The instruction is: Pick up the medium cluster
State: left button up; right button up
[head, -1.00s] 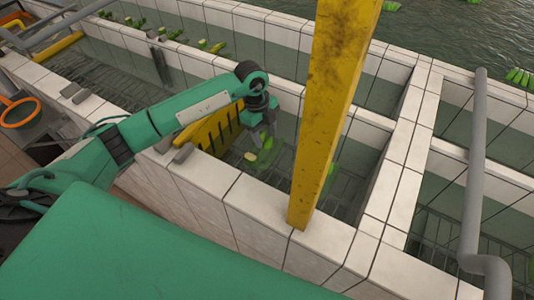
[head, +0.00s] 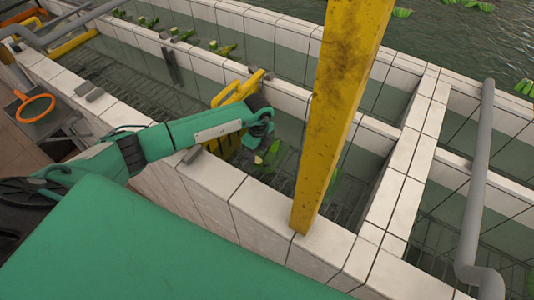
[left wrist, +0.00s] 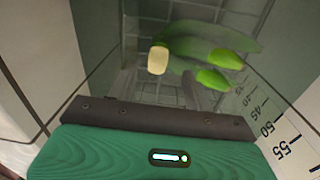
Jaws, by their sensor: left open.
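A green cluster (head: 273,150) with a pale cut end lies in the water of the tank compartment left of the yellow post. In the left wrist view it shows as long green leaves (left wrist: 208,42), a cream stub (left wrist: 158,61) and brighter green ends (left wrist: 220,57). I cannot tell its size class. My left gripper (head: 261,143) points down over it, open and apparently empty; its tips are partly hidden by the arm in the head view. Whether it touches the cluster I cannot tell. My right gripper is not in view.
The yellow post (head: 340,100) stands just right of the gripper. White tiled walls (head: 265,205) edge the compartment. A yellow rack (head: 238,88) is behind the wrist. A grey pipe (head: 476,180) runs at right.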

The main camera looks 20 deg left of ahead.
aim_at(258, 160)
pick_arm(q)
jog(key=shift+s+f+p, duration=0.2)
jog(key=shift+f+p, duration=0.1)
jog(key=shift+f, duration=1.3)
jog(key=c, duration=1.1)
jog(key=shift+r, duration=0.1)
grip_shut()
